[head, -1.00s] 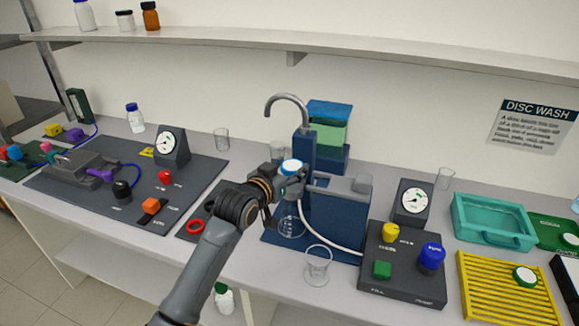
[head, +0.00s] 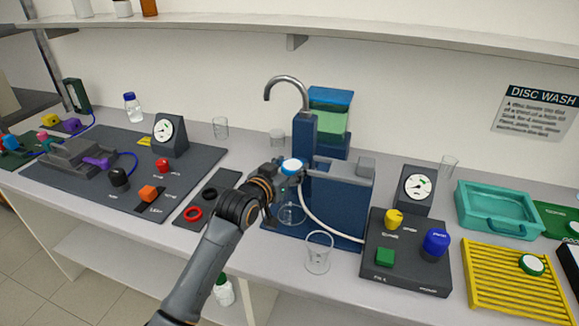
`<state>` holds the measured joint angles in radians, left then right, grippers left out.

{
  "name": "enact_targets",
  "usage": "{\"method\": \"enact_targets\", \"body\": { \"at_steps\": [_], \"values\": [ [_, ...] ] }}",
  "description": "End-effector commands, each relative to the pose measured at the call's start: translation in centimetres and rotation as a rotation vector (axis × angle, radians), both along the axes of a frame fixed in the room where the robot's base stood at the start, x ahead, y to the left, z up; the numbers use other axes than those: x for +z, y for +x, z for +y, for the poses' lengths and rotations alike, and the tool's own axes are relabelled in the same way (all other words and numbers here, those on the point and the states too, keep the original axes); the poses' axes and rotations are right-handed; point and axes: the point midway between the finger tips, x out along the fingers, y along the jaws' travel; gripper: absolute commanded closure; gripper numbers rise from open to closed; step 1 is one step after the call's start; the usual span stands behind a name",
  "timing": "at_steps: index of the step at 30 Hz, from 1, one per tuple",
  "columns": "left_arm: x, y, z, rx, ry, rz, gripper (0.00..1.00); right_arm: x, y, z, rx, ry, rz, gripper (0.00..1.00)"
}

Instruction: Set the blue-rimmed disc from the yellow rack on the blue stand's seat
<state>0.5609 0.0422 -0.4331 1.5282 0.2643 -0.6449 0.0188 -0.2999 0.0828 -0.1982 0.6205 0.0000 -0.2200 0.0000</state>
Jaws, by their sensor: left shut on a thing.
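My left gripper (head: 285,180) is shut on the blue-rimmed disc (head: 292,165), which has a white face and is held about level. Both are at the blue stand (head: 304,150), in front of and below its curved metal tap. The stand's seat is hidden behind the disc and gripper, so I cannot tell whether the disc touches it. A clear glass vessel (head: 292,214) stands below the disc on the stand's base. The yellow rack (head: 500,285) at the lower right holds a green-rimmed disc (head: 532,264). My right gripper is not in view.
A clear beaker (head: 319,254) stands at the bench's front, near my left arm. A dark control box (head: 408,277) with knobs and a gauge (head: 417,188) is right of the stand. A teal tray (head: 490,228) lies farther right.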

Motion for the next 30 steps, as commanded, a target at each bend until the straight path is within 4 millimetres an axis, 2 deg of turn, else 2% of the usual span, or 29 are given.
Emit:
{"method": "enact_targets", "body": {
  "at_steps": [15, 16, 19, 30],
  "values": [
    [-0.43, 0.01, 0.02, 0.000, 0.000, 0.001, 0.73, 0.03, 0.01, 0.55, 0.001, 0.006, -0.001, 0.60],
    [-0.42, 0.01, 0.02, 0.000, 0.000, 0.001, 0.39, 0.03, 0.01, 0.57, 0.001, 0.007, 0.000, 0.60],
    [-0.42, 0.01, 0.02, 0.000, 0.000, 0.001, 0.19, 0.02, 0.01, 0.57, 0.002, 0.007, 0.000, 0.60],
    [-0.33, -0.04, -0.08, -0.002, -0.001, -0.001, 0.19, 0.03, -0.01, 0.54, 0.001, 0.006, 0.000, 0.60]
  ]
}}
